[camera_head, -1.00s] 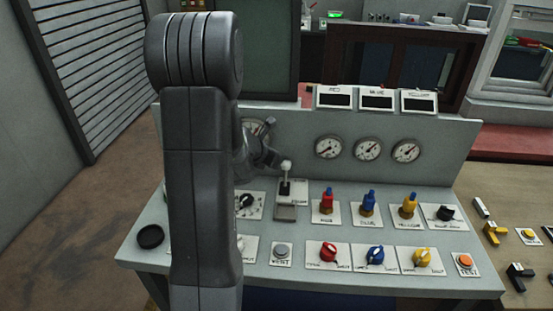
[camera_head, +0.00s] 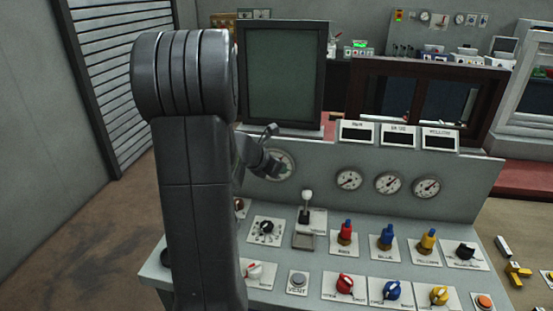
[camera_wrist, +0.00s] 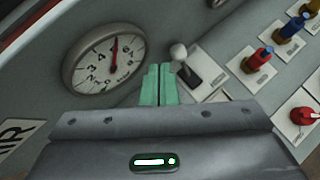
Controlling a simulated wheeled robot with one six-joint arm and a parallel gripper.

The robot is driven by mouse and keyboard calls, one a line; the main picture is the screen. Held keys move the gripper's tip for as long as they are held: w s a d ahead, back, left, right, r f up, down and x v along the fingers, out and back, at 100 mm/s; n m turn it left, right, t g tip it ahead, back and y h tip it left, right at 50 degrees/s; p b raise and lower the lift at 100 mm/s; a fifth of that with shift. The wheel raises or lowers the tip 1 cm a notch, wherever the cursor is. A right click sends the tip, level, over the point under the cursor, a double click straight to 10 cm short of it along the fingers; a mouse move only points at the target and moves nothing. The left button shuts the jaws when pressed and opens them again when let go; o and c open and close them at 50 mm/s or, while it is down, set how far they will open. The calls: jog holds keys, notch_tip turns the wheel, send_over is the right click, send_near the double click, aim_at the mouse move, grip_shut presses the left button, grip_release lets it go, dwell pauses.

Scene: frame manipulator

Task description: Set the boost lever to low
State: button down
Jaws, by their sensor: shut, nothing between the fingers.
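A lever with a white ball knob (camera_head: 307,196) stands up from a slotted plate on the console, left of the red knob. Its label is too small to read, so I cannot confirm it is the boost lever. It also shows in the wrist view (camera_wrist: 178,52), just right of and beyond my fingertips. My gripper (camera_head: 274,166) is up and left of the lever, in front of the large gauge, partly hidden by my arm. In the wrist view my green fingers (camera_wrist: 159,84) are shut together, empty and apart from the lever.
A large round gauge (camera_wrist: 104,62) is on the upright panel close to the gripper. Red (camera_head: 345,233), blue (camera_head: 385,237) and yellow (camera_head: 427,240) knobs stand right of the lever. A black rotary dial (camera_head: 266,229) sits to its left. A dark monitor (camera_head: 282,75) stands behind.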

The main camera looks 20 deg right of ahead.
jog(key=shift+w+a+r, duration=0.15)
jog(key=shift+a+r, duration=0.1)
jog(key=shift+r, duration=0.35)
jog(key=shift+w+a+r, duration=0.1)
jog(key=shift+a+r, duration=0.15)
jog(key=shift+r, duration=0.3)
jog(key=shift+f, duration=0.15)
jog(key=b, duration=0.2)
send_near(306, 190)
jog(key=f, duration=0.1)
jog(key=x, duration=0.1)
jog(key=b+x, duration=0.1)
jog(key=x, duration=0.1)
jog(key=shift+w+d, duration=0.25)
jog(key=shift+d, duration=0.15)
